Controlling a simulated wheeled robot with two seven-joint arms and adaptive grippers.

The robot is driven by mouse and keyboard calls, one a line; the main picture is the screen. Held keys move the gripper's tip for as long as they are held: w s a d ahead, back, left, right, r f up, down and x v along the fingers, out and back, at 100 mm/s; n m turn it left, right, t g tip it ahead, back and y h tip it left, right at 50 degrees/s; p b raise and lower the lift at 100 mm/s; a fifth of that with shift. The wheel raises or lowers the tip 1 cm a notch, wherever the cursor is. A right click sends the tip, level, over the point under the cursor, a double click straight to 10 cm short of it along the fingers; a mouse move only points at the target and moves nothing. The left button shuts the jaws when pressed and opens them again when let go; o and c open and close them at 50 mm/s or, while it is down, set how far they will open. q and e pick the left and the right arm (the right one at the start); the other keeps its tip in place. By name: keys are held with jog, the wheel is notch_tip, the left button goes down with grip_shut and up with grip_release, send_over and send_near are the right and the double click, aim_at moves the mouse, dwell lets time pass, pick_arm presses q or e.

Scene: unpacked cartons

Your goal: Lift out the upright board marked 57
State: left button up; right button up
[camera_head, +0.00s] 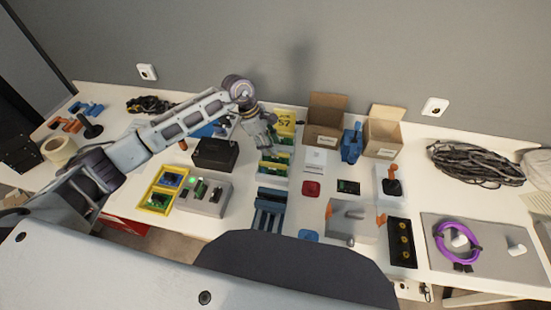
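A yellow piece marked 57 (285,121) stands at the back of a column of green boards in the middle of the table. More green boards in pale holders (273,167) stand in front of it. My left gripper (268,143) reaches in from the left and hangs over this column, just left of and in front of the 57 mark. It hides part of the boards there. Its fingers are small and dark, and I cannot tell their opening or whether they touch a board. My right gripper is not clearly visible.
Two open cartons (325,121) stand right of the boards. A black box (215,154) and a grey device with a green light (203,194) lie to the left. A blue rack (269,209) is in front. Coiled black cable (476,162) lies at right.

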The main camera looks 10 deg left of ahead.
aim_at(275, 160)
pick_arm(q)
jog(key=shift+f, duration=0.3)
pick_arm(e)
jog(key=shift+s+a, duration=0.35)
jog(key=shift+a, duration=0.05)
pick_arm(q)
jog(key=shift+d, duration=0.1)
pick_arm(e)
jog(key=shift+s, duration=0.1)
pick_arm(q)
jog(key=shift+p+x, duration=0.45)
jog(key=shift+x, duration=1.5)
jog(key=shift+d+f, duration=0.2)
jog(key=shift+f, duration=0.3)
pick_arm(e)
jog(key=shift+a+r, duration=0.4)
jog(key=shift+a, duration=0.45)
jog(key=shift+d, duration=0.2)
pick_arm(q)
jog(key=shift+f, duration=0.15)
pick_arm(e)
jog(key=shift+d+f, duration=0.1)
jog(key=shift+d, duration=0.6)
